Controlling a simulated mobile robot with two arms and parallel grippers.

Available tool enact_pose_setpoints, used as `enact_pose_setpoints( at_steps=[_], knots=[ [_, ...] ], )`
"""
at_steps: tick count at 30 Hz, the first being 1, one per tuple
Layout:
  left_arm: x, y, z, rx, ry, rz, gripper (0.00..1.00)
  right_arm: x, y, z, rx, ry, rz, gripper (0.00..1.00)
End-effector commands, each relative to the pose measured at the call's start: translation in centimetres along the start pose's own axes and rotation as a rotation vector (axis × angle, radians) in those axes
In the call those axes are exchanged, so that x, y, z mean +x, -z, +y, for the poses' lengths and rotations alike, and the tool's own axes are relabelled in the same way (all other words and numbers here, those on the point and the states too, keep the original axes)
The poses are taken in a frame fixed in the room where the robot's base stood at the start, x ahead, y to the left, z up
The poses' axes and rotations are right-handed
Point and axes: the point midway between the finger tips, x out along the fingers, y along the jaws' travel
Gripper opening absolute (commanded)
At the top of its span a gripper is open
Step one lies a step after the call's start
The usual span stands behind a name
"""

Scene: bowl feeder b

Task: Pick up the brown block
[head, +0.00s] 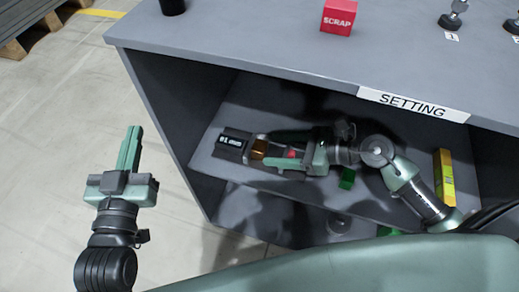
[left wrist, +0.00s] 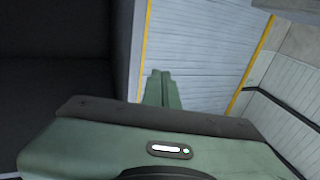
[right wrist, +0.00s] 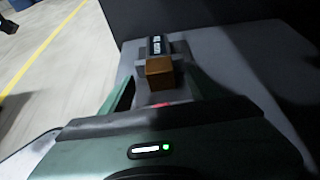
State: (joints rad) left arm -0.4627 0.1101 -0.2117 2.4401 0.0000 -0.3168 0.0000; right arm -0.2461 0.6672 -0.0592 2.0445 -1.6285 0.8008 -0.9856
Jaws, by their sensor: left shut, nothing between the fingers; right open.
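The brown block (right wrist: 160,72) sits on the grey shelf inside the cabinet, between the spread fingers of my right gripper (right wrist: 158,95) in the right wrist view. In the head view the brown block (head: 259,148) shows at the tips of my right gripper (head: 266,150), which reaches into the cabinet. The right gripper is open, and I cannot tell whether a finger touches the block. My left gripper (head: 131,138) is shut and empty, out over the floor left of the cabinet. Its closed fingers also show in the left wrist view (left wrist: 162,88).
A dark device with a lit display (head: 233,142) stands just beyond the block. A red item (head: 291,153) lies by the right gripper. A green block (head: 347,178) and a yellow box (head: 444,176) are further right. A red SCRAP box (head: 338,17) stands on the cabinet top (head: 240,35).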

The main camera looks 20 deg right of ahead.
Motion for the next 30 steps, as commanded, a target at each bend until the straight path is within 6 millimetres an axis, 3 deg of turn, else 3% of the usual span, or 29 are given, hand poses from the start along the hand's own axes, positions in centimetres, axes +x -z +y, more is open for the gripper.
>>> enact_pose_setpoints(
  at_steps=[6,14,15,21,22,30],
  knots=[
    [0.0,2.4,0.3,-0.004,-0.007,0.136,0.00,3.1,0.0,0.0,0.001,0.000,-0.003,0.62],
    [0.0,2.9,0.4,-0.004,-0.008,0.157,0.00,3.5,-0.1,0.0,0.000,0.000,0.000,0.62],
    [0.0,2.9,0.4,-0.004,-0.008,0.157,0.00,3.5,-0.1,0.0,0.000,0.000,0.000,0.59],
    [0.0,2.9,0.4,-0.004,-0.008,0.156,0.00,3.5,-0.1,0.0,0.000,0.000,0.000,0.03],
    [0.0,2.9,0.4,-0.004,-0.008,0.156,0.00,3.5,-0.1,0.0,0.000,0.000,0.000,0.00],
    [0.0,2.9,0.4,-0.004,-0.008,0.155,0.00,3.4,-0.1,0.0,-0.001,0.001,-0.001,0.00]
  ],
)
